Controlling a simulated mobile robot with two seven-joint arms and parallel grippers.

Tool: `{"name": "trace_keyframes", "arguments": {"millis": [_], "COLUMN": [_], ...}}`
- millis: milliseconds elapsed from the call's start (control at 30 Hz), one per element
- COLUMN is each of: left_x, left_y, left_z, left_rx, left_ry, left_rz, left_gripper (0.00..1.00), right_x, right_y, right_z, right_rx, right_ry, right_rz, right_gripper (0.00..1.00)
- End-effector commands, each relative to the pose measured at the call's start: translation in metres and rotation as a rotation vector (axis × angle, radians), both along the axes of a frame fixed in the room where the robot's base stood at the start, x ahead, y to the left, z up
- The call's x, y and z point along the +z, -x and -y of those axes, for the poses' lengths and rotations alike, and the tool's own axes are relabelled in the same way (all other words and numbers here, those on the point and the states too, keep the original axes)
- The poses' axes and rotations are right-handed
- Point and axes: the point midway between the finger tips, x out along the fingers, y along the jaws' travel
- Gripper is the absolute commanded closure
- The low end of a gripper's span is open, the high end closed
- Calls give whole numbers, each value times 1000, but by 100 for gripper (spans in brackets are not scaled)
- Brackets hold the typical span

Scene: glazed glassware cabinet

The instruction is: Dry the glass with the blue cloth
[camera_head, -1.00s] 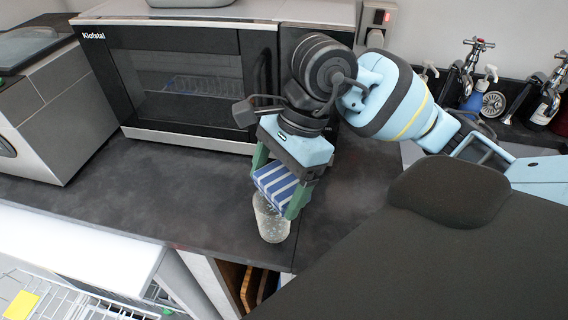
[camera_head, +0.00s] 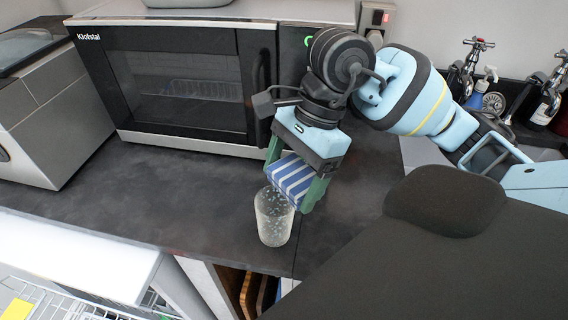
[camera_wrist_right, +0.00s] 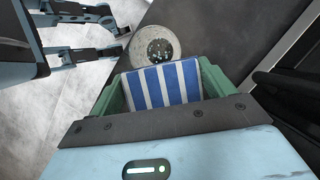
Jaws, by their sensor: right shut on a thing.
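The glass (camera_head: 274,222) is a clear tumbler speckled with pale drops, upright on the dark counter near its front edge. The right gripper (camera_head: 289,186) is shut on the blue and white striped cloth (camera_head: 292,176), just above the glass and to its right. In the wrist view the cloth (camera_wrist_right: 163,86) sits folded between the green fingers, and the glass (camera_wrist_right: 155,46) is seen from above beyond it. I cannot tell if cloth and glass touch. The left gripper (camera_wrist_right: 114,33) shows in the wrist view, its dark fingers apart and empty, beside the glass.
A microwave (camera_head: 185,85) stands behind on the counter (camera_head: 170,190), with a grey appliance (camera_head: 50,120) at the left. Taps (camera_head: 470,65) and bottles are at the back right. An open rack (camera_head: 60,300) lies below the front edge. Counter left of the glass is clear.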

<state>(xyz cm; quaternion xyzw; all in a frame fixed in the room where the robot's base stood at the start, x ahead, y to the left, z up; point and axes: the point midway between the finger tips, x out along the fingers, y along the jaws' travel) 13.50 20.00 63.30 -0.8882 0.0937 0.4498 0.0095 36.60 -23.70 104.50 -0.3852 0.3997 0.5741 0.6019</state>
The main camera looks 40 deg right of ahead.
Motion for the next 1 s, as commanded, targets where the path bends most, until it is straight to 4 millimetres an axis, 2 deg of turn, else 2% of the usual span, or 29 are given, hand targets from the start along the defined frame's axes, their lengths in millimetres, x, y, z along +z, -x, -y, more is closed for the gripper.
{"name": "trace_keyframes", "arguments": {"millis": [1000], "left_x": [8], "left_y": [-6], "left_z": [0], "left_rx": [0], "left_ry": [-1], "left_rz": [15], "left_gripper": [23], "right_x": [1], "right_y": [1], "right_z": [-30], "right_rx": [2], "right_ry": [3], "right_rz": [-5], "right_gripper": [37]}}
